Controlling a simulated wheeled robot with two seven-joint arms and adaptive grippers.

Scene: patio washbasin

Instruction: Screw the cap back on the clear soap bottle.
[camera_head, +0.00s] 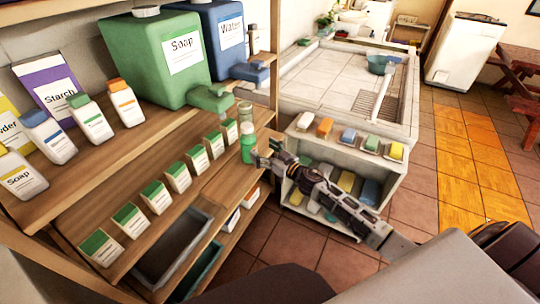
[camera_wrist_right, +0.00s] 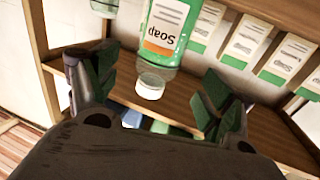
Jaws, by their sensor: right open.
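The clear soap bottle (camera_head: 248,150), with green liquid inside, stands near the right end of the shelf. It also shows in the right wrist view (camera_wrist_right: 168,28), inverted, with an orange and white "Soap" label. A whitish round piece (camera_wrist_right: 150,86) is at its mouth end; I cannot tell whether it is the cap or the bare neck. My right gripper (camera_head: 264,156) is just right of the bottle. In the wrist view its fingers (camera_wrist_right: 152,92) are open, one on each side of the whitish piece, with gaps to it. My left gripper is not in view.
Several green-topped cartons (camera_head: 178,176) line the lower shelf left of the bottle. A paler bottle (camera_head: 245,112) stands behind it. A green Soap tank (camera_head: 150,62) and blue Water tank (camera_head: 222,30) are above. The basin (camera_head: 320,75) is to the right.

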